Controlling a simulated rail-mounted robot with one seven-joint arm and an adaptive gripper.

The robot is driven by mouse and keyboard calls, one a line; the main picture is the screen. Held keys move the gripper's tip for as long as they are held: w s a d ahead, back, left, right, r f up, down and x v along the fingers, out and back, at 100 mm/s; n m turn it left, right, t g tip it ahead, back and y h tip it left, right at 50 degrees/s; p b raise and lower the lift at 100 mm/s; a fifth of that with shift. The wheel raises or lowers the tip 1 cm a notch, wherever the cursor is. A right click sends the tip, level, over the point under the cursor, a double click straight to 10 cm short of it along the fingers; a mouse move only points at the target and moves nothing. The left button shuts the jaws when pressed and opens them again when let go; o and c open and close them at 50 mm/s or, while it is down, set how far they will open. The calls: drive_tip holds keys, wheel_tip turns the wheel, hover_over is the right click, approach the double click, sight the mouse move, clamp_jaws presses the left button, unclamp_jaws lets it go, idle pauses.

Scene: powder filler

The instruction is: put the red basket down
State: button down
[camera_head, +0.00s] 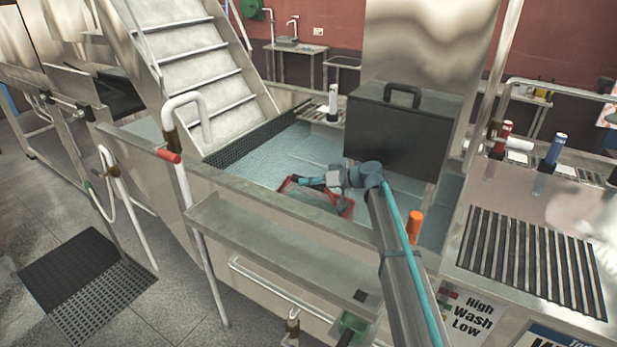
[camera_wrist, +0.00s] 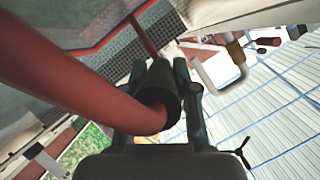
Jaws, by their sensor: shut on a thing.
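The red basket (camera_head: 345,208) is a red-rimmed basket inside the steel basin (camera_head: 265,160), close to the basin's near wall. My gripper (camera_head: 316,181) is at the basket in the head view, with my arm reaching in from the lower right. In the wrist view my gripper (camera_wrist: 160,100) is shut on the basket's thick red handle (camera_wrist: 75,75), at its dark grip (camera_wrist: 160,88). My arm hides part of the basket. I cannot tell whether the basket's bottom touches the basin floor.
A dark box with a handle (camera_head: 397,130) stands behind the basket. A steel ledge (camera_head: 275,245) runs along the basin's near side. Steel stairs (camera_head: 190,65) rise at the back left. A slatted rack (camera_head: 530,262) lies at right. The basin's left part is clear.

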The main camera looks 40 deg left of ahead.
drive_tip(key=shift+f+b, duration=0.45)
drive_tip(key=shift+b, duration=0.35)
drive_tip(key=c, duration=0.9)
unclamp_jaws()
drive_tip(key=shift+s, duration=0.1)
drive_tip(key=shift+r+p, duration=0.75)
drive_tip(key=shift+p, duration=0.2)
drive_tip(key=shift+f+b+v, duration=0.2)
drive_tip(key=shift+b+v, duration=1.5)
drive_tip(key=shift+v, duration=4.3)
